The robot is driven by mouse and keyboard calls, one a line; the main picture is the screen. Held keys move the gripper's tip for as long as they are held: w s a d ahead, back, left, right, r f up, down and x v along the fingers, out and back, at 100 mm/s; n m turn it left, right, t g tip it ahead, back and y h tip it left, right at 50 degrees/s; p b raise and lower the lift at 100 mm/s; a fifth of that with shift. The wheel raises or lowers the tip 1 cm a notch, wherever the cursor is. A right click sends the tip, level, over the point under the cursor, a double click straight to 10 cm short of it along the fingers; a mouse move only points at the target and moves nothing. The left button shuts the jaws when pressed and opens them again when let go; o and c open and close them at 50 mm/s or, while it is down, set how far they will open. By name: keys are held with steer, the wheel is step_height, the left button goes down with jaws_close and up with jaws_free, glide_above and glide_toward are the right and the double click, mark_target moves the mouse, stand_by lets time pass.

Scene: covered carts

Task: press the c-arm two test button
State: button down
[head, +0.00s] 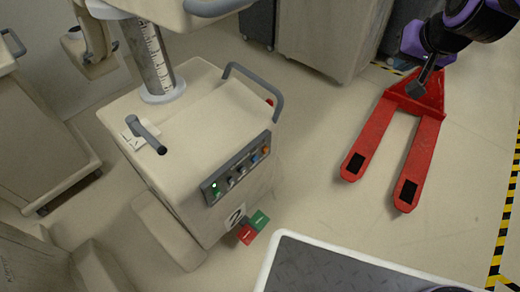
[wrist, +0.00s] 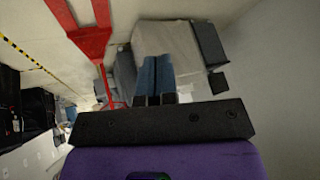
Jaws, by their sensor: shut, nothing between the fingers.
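The cart marked "2" (head: 235,216) stands at the left centre of the head view, a beige covered unit with a column. Its front edge carries a sloped control panel (head: 237,168) with a green button (head: 215,192), grey and blue controls, and an orange one (head: 266,149). I cannot read which is the test button. My gripper (head: 418,88) is at the upper right of the head view, well right of the panel and over the red pallet jack. In the wrist view its blue-grey fingers (wrist: 157,75) are together and empty. The panel is not recognisable there.
The red pallet jack (head: 372,138) lies on open floor right of the cart. Red and green pedals (head: 254,227) sit at the cart's foot. A grey handle (head: 250,82) rises above the cart's right side. A grey-topped surface (head: 340,268) with a white rim is in front.

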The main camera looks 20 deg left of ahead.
mark_target(255, 160)
steer(key=w+a+f+n+t, duration=0.1)
steer(key=a+f, duration=0.7)
steer(key=f, duration=0.4)
steer(key=w+a+f+n+t, duration=0.1)
steer(key=w+a+f, duration=0.1)
steer(key=a+f, duration=0.8)
steer(key=s+a+f+n+t+y, duration=0.1)
steer(key=s+f, duration=0.4)
steer(key=f, duration=0.8)
steer(key=s+a+f+n+t+y, duration=0.1)
steer(key=s+f+n+t, duration=0.3)
steer(key=f, duration=0.9)
steer(key=s+n+y, duration=0.1)
steer(key=s+n, duration=0.1)
steer(key=shift+s+a, duration=0.15)
steer(key=shift+s, duration=0.15)
steer(key=w+a, duration=0.3)
steer(key=a, duration=0.5)
steer(key=shift+w, duration=0.15)
steer(key=shift+a, duration=0.15)
steer(key=shift+w+a, duration=0.15)
steer(key=shift+a, duration=0.15)
